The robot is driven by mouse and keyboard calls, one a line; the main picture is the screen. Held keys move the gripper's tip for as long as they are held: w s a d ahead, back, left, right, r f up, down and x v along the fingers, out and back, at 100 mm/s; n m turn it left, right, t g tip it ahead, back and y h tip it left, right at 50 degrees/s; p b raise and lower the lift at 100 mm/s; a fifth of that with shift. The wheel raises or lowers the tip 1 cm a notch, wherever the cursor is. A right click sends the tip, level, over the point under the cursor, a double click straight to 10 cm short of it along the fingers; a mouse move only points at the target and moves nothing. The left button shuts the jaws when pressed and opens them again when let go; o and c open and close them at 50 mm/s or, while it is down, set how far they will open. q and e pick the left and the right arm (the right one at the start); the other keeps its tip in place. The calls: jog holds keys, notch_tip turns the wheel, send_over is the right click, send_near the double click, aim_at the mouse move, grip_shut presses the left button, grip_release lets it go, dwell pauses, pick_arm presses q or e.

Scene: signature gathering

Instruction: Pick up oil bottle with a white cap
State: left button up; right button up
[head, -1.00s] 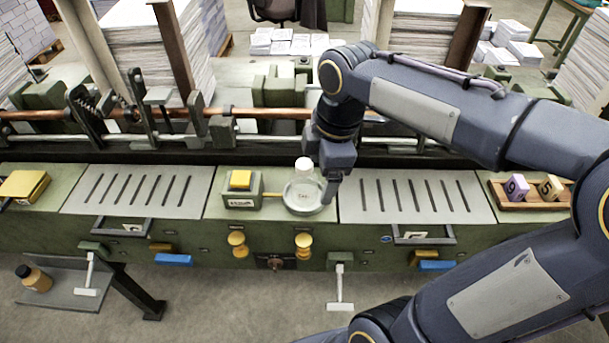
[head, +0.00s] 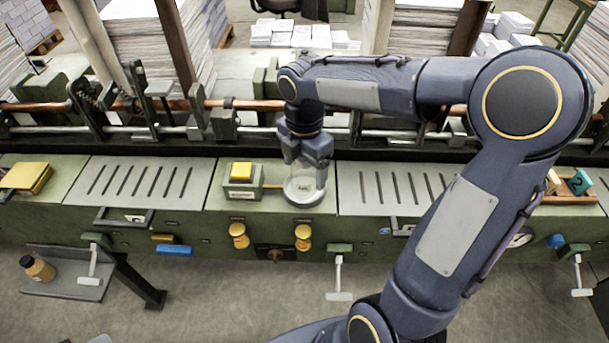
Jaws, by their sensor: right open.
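The oil bottle (head: 303,190) is clear and round, and stands on the green machine ledge in the middle of the head view. Its white cap, seen a second ago, is now hidden by my right gripper. My right gripper (head: 306,168) points down over the bottle's top, with one finger toward the left and one in front at the right side of the neck. It is open, and I cannot tell whether it touches the bottle. My left gripper is not in view.
A green box with a yellow button (head: 241,172) stands just left of the bottle. Slotted grey plates (head: 135,184) lie along the ledge. Copper and steel rods (head: 180,130) run behind it.

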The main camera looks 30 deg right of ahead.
jog(key=c, duration=1.1)
